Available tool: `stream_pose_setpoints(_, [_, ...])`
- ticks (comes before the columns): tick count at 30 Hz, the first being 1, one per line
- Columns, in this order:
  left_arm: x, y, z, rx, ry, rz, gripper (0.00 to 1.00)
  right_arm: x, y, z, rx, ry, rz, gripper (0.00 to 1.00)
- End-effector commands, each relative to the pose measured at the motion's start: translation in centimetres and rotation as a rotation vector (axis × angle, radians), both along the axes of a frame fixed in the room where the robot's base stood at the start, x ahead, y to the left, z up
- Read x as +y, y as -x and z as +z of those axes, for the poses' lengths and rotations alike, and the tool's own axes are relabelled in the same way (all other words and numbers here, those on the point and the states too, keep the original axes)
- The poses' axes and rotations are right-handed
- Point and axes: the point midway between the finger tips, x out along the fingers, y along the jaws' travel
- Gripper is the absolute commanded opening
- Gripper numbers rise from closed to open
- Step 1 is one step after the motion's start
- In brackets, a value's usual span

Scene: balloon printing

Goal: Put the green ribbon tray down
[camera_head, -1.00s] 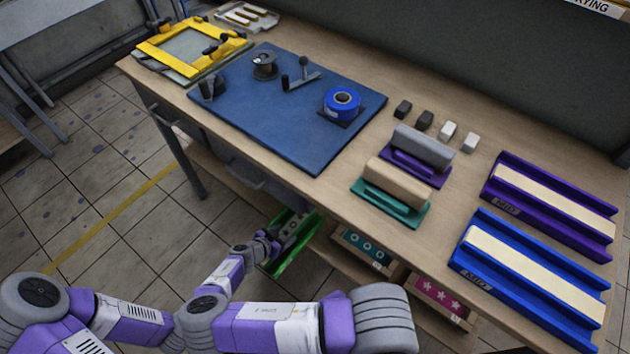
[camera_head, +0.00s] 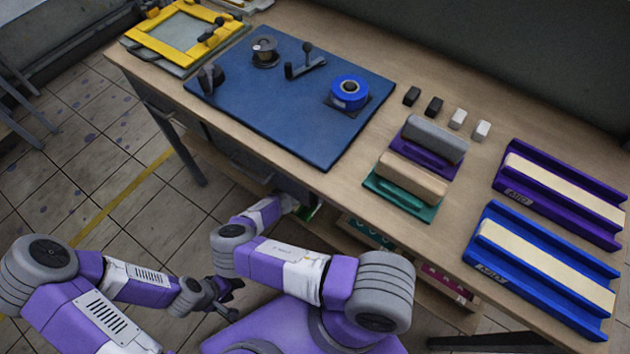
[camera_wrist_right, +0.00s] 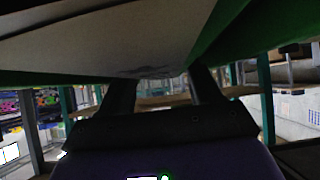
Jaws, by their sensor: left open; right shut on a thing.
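The green ribbon tray shows in the head view only as a small green sliver (camera_head: 309,212) below the front edge of the bench; the bench and my right arm hide the rest. In the right wrist view its green underside and wall (camera_wrist_right: 240,35) fill the top of the picture. My right gripper (camera_wrist_right: 165,85) is shut on the tray, close beneath it. Whether the tray touches a shelf cannot be seen. My left gripper (camera_head: 231,298) is open and empty, low in front of the bench, apart from the tray.
The wooden bench (camera_head: 335,210) carries a blue mat (camera_head: 270,115), a yellow frame (camera_head: 155,45), and purple and blue channel trays at the right. Below its front edge, a teal bin (camera_head: 365,232) and a magenta bin (camera_head: 440,275) partly show.

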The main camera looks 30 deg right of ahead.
Motion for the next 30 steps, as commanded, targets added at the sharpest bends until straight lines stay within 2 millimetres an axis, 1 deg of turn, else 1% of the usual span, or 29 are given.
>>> stream_pose_setpoints(4, [0.0,0.0,0.2,0.0,0.0,0.0,0.43,-1.4,-0.4,0.1,-0.002,0.0,0.002,0.15])
stream_pose_setpoints(7, [0.0,0.0,-1.0,0.0,0.0,0.0,0.43,-1.5,-0.2,-2.2,0.002,0.001,0.003,0.15])
stream_pose_setpoints(10, [0.0,0.0,-1.7,0.001,0.0,0.001,0.43,-1.7,-0.1,-3.3,0.0,0.001,-0.002,0.15])
stream_pose_setpoints(12, [0.0,0.0,-1.8,0.001,0.0,0.001,0.43,-1.8,-0.1,-3.6,0.0,0.001,-0.004,0.15])
stream_pose_setpoints(19, [0.0,0.0,-1.6,0.0,0.0,0.0,0.43,-1.7,-0.1,-3.5,-0.002,0.001,-0.005,0.15])
stream_pose_setpoints(22, [0.0,0.0,-1.6,0.0,0.0,0.0,0.43,-1.7,-0.1,-3.7,0.0,0.001,-0.004,0.15])
stream_pose_setpoints(23, [0.0,0.0,-1.6,0.0,0.0,0.0,0.43,-1.7,-0.1,-3.7,0.0,0.0,-0.005,0.68])
stream_pose_setpoints(27, [0.0,0.0,-1.6,0.0,0.0,0.0,0.43,-1.7,-0.1,-3.7,0.0,0.0,-0.005,0.89])
stream_pose_setpoints(30, [0.0,0.0,-1.6,0.0,0.0,0.0,0.43,-1.7,-0.1,-3.7,0.0,0.0,-0.005,0.89])
